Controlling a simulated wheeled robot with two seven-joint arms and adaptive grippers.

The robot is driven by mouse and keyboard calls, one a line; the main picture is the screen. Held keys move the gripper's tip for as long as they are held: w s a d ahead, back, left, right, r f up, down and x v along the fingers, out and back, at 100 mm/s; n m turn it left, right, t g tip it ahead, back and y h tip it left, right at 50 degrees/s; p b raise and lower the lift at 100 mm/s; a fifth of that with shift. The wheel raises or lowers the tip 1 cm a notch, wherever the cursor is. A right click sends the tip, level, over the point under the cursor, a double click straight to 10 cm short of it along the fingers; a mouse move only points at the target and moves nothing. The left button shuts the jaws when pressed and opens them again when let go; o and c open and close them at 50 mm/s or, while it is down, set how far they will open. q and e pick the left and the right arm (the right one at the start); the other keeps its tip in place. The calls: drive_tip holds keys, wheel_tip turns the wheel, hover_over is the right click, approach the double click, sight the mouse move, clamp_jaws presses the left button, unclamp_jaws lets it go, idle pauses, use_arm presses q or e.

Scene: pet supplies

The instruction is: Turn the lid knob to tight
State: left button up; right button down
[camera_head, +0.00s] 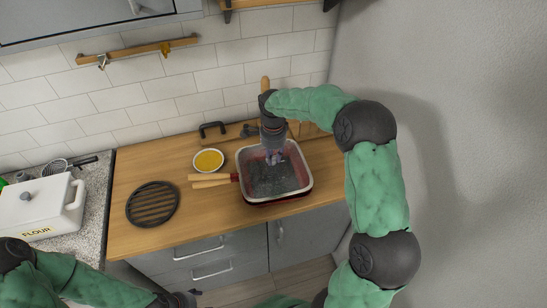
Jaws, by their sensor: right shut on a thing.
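A square red pot (307,189) with a pale rim stands on the wooden counter (225,223); a grey, glassy-looking surface, perhaps its lid (262,185), fills its top. My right gripper (273,158) points down over the far middle of this surface. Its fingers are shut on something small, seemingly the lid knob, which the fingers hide. I cannot read any mark or the knob's angle. My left gripper (180,300) is at the bottom edge, low and away from the pot, mostly cut off; its jaws cannot be made out.
A white FLOUR box (45,215) with a grey knob stands on the left countertop. A black round trivet (153,204), a bowl of yellow contents (208,161) and wooden handles (210,181) lie left of the pot. A grey wall (460,120) is close on the right.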

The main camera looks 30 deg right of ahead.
sight(273, 157)
drive_tip(key=shift+a+m, duration=0.1)
drive_tip(key=shift+m, duration=0.7)
drive_tip(key=c, duration=1.1)
unclamp_jaws()
drive_tip(key=shift+o, duration=0.2)
wheel_tip(273, 157, up, 12)
